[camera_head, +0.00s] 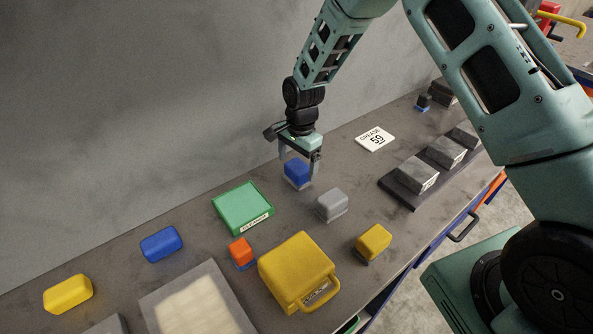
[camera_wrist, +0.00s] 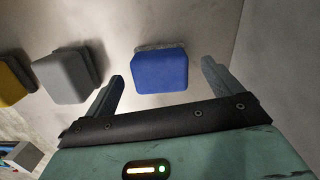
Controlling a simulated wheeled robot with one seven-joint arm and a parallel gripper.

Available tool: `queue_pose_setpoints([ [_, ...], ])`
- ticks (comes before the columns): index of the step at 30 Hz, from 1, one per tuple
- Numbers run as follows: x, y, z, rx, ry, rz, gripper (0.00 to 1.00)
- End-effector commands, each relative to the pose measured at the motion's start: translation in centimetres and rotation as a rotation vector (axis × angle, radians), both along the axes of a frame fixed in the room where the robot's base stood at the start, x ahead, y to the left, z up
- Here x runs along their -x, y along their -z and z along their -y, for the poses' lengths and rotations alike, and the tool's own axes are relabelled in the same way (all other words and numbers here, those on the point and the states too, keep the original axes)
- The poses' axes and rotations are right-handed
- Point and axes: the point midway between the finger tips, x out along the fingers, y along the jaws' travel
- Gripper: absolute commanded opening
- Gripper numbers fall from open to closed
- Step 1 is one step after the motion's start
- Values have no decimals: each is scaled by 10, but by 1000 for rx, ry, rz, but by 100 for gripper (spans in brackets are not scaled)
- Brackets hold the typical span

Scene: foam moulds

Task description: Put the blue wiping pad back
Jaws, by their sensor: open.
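A blue block with a grey layer under it (camera_head: 297,174) stands on the grey bench near the wall, and I take it for the blue wiping pad. It also shows in the wrist view (camera_wrist: 160,73), framed between the fingers. My gripper (camera_head: 299,164) is open above it, with one finger towards each side. I cannot tell how far down the fingers reach. The fingers (camera_wrist: 163,71) show no contact with the block. A second blue block (camera_head: 161,244), longer and rounded, lies at the left of the bench.
A grey block (camera_head: 332,205), a green case (camera_head: 243,208), an orange block (camera_head: 241,252), a yellow handled case (camera_head: 296,268) and yellow blocks (camera_head: 374,242) stand nearby. A pale-filled tray (camera_head: 226,287) lies in front. A dark board (camera_head: 407,196) carries grey blocks. A "GREASE 59" card (camera_head: 375,139) lies behind.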

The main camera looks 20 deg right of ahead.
Motion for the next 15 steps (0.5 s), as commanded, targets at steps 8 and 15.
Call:
queue_pose_setpoints([
  [8, -2, -56, 5, 0, 1, 5, 91],
  [15, -2, -84, 6, 0, -2, 0, 91],
])
